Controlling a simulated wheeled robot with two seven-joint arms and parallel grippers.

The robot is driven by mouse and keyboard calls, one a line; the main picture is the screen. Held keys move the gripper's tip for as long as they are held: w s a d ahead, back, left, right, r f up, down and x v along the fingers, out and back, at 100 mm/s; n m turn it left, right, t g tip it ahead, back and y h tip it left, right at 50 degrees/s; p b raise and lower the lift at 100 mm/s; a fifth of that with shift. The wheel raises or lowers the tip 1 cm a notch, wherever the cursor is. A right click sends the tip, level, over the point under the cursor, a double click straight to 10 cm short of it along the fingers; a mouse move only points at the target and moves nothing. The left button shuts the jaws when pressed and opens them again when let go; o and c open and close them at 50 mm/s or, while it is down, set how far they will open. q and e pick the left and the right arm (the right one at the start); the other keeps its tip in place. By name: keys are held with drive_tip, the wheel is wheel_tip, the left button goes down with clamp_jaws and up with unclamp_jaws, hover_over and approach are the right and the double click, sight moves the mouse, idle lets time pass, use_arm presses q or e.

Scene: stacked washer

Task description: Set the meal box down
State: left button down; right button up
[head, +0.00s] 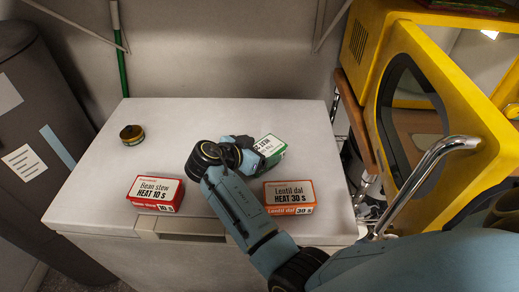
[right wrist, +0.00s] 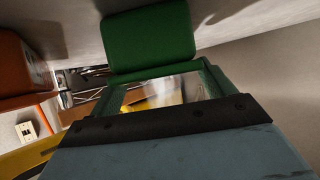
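A green meal box (head: 270,148) with a white label is at the back right of the white top, turned at an angle; its text is only partly readable. My right gripper (head: 240,150) is right against it from the left and hides part of it. In the right wrist view green surfaces (right wrist: 150,38) fill the space just ahead of the gripper body. The fingertips are hidden, so I cannot tell whether they grip the box. I cannot tell whether the box touches the surface. My left gripper is not in view.
On the white top (head: 180,120) stand a red Bean stew box (head: 155,194), an orange Lentil dal box (head: 289,197) close to my right arm, and a small can (head: 132,135). A yellow appliance door (head: 440,75) stands open at right. The top's back middle is clear.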

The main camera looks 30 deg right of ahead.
drive_tip(key=shift+o, duration=0.6)
drive_tip(key=shift+r, duration=0.1)
drive_tip(key=shift+a+r, duration=0.15)
drive_tip(key=shift+a, duration=0.05)
drive_tip(key=p+v, duration=0.1)
drive_tip(key=v, duration=0.4)
drive_tip(key=shift+s+a+r+p, duration=0.15)
drive_tip(key=shift+a+r+p, duration=0.05)
drive_tip(key=shift+a+p, duration=0.1)
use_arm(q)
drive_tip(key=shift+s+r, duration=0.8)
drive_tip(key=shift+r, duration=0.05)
use_arm(e)
drive_tip(key=shift+s+a+r, duration=0.2)
drive_tip(key=shift+a+r, duration=0.1)
drive_tip(key=shift+a, duration=0.3)
